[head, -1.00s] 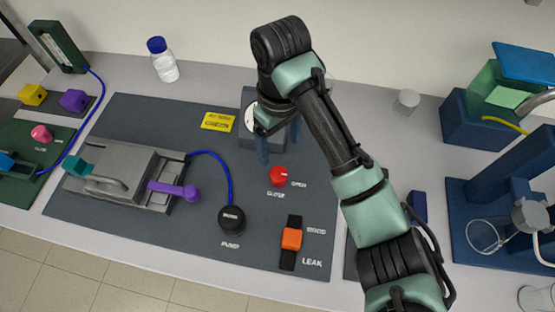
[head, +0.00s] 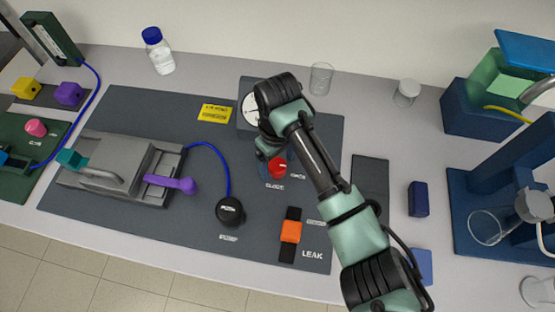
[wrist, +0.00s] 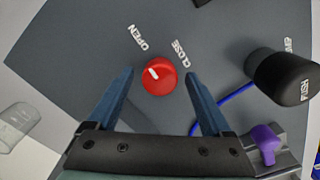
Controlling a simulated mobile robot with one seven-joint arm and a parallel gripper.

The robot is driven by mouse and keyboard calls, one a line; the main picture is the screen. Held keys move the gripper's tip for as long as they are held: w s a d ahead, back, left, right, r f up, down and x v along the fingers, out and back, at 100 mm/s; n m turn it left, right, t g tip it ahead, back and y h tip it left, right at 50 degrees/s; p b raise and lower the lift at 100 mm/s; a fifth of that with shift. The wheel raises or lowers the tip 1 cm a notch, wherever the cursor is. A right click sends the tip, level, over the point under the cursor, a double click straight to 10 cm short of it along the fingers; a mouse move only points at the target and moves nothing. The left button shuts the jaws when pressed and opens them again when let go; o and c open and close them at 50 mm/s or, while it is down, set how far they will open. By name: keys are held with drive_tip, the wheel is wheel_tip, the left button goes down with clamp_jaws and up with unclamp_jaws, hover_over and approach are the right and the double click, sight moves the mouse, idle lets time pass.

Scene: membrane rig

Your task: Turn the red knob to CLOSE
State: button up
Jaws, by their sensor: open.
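The red knob (wrist: 159,77) sits on the dark grey panel, with the OPEN label (wrist: 138,39) and the CLOSE label (wrist: 181,53) beside it. Its white mark points toward the OPEN side in the wrist view. My gripper (wrist: 159,74) is open, with one blue finger on each side of the knob and a visible gap to each. In the head view the knob (head: 277,168) is partly hidden by my gripper (head: 269,164), which is right at it. I cannot tell the exact height of the fingertips over the panel.
The black pump bulb (head: 230,210) with its blue tube stands left of the knob. A round gauge (head: 251,108) is behind. The purple lever (head: 171,184) is farther left. Panel around the knob is bare.

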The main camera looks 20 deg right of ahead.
clamp_jaws()
drive_tip(key=shift+r+m+p, duration=0.1)
drive_tip(key=shift+m+p, duration=0.2)
drive_tip(key=shift+p, duration=0.15)
drive_tip(key=m+p, duration=0.2)
drive_tip(key=shift+a+r+m+p, duration=0.1)
drive_tip(key=shift+m+p, duration=0.2)
drive_tip(key=shift+p, duration=0.05)
drive_tip(key=m+p, duration=0.3)
drive_tip(key=m, duration=0.2)
drive_tip(key=shift+p, duration=0.3)
drive_tip(key=m+p, duration=0.1)
drive_tip(key=m, duration=0.4)
drive_tip(key=shift+p, duration=0.35)
drive_tip(key=shift+w+m+p, duration=0.1)
drive_tip(key=shift+m+p, duration=0.4)
drive_tip(key=shift+m, duration=1.8)
